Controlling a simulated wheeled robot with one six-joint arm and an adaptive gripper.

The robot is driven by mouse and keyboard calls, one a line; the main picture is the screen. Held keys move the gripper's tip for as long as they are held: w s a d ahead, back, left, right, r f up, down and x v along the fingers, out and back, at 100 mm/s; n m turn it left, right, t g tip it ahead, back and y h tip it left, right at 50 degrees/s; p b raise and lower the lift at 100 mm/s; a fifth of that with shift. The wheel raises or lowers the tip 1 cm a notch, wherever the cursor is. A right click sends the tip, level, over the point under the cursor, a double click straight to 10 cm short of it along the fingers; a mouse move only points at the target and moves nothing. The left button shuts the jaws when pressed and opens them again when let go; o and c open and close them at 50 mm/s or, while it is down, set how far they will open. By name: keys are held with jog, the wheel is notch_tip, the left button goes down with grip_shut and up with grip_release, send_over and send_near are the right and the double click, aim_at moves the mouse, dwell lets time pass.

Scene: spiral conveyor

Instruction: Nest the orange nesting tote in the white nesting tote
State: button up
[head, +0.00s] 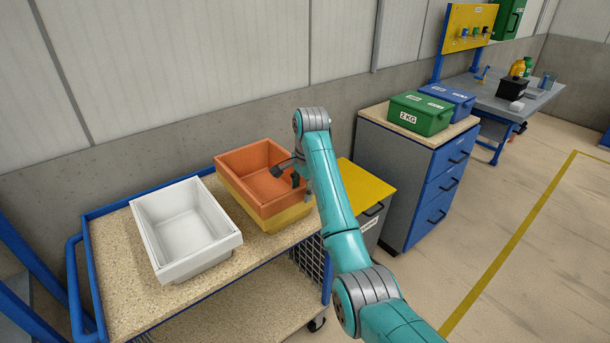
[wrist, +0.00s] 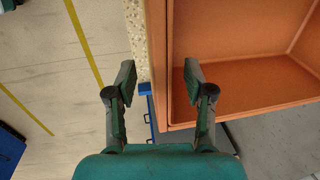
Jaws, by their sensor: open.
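The orange nesting tote (head: 243,163) is empty and sits in a yellow tote (head: 285,217) on the cart. Only a yellow band shows below it. The white nesting tote (head: 187,230) stands empty and upright to its left, a little apart. My gripper (head: 291,174) is open at the right side of the orange tote. In the wrist view my gripper (wrist: 160,85) has one finger over the inside of the orange tote (wrist: 235,95) and the other outside, with the tote's wall between them. I cannot tell whether they touch it.
Both totes stand on a speckled cart top (head: 112,268) with a blue rim. A yellow-topped cabinet (head: 362,182) stands just right of the cart. A drawer cabinet (head: 400,170) carries a green box (head: 419,113) and a blue box (head: 450,98). The wall is close behind.

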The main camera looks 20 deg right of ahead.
jog(key=shift+w+f, duration=0.1)
jog(key=shift+f, duration=0.7)
jog(key=c, duration=0.9)
jog(key=shift+r, duration=0.1)
grip_shut()
